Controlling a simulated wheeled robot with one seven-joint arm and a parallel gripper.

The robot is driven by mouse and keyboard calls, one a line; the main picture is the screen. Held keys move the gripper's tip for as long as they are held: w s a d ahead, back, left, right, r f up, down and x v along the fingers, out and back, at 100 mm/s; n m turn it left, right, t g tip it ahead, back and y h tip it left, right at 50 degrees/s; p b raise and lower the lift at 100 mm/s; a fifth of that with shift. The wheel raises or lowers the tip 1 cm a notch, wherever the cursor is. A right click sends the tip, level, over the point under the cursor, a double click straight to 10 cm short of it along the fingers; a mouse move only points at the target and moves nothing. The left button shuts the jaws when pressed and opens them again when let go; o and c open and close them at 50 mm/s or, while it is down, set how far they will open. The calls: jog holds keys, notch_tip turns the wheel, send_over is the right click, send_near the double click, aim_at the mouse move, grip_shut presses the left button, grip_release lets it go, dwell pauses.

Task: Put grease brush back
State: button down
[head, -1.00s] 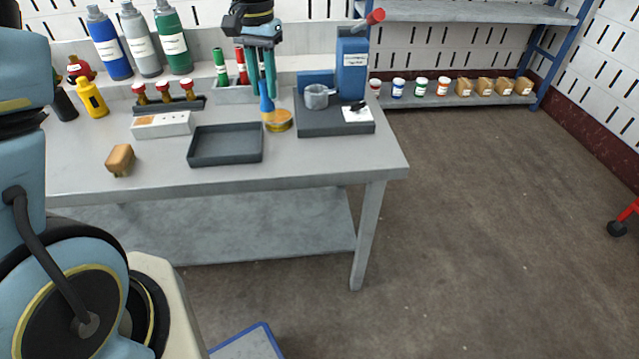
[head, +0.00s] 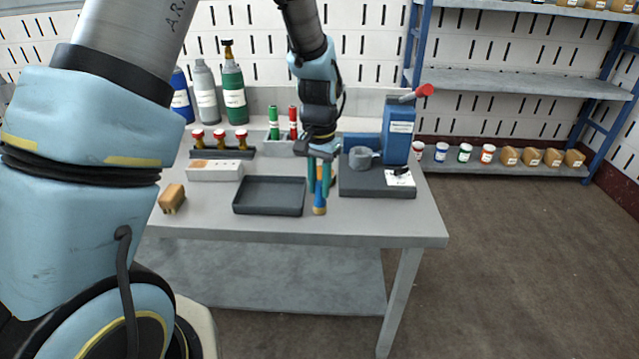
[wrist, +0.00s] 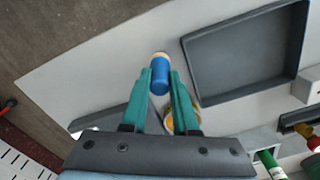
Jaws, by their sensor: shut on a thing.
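The grease brush (head: 319,203) has a blue handle and a tan end. It hangs between the teal fingers of my gripper (head: 319,190), which is shut on it, above the bench near the front edge. The brush also shows in the wrist view (wrist: 160,76), with its tan end beyond the fingertips. A round amber tin (wrist: 169,123) sits behind the fingers, mostly hidden by them. The brush appears apart from the tin. Whether its tip touches the bench I cannot tell.
A dark empty tray (head: 269,208) lies just left of my gripper. On the right is a grey slab (head: 377,191) with a metal pot (head: 361,157) and a blue device (head: 397,130). A wooden block (head: 172,198) and a white box (head: 214,171) lie further left.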

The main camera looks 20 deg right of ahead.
jog(key=c, duration=0.7)
grip_release()
jog(key=shift+f, duration=0.1)
notch_tip(320, 180, up, 12)
jog(key=s+a+f+n, duration=0.1)
jog(key=a+n, duration=0.2)
jog(key=a, duration=0.7)
jog(key=s+a+f+n+t, duration=0.1)
jog(key=a+n, duration=0.2)
jog(key=a, duration=0.7)
jog(key=s+a+f+n+b, duration=0.1)
jog(key=s+a+n, duration=0.1)
jog(key=a, duration=0.8)
jog(key=shift+f+n+t, duration=0.3)
jog(key=shift+f+n, duration=0.1)
jog(key=shift+n, duration=0.2)
jog(key=shift+w, duration=0.1)
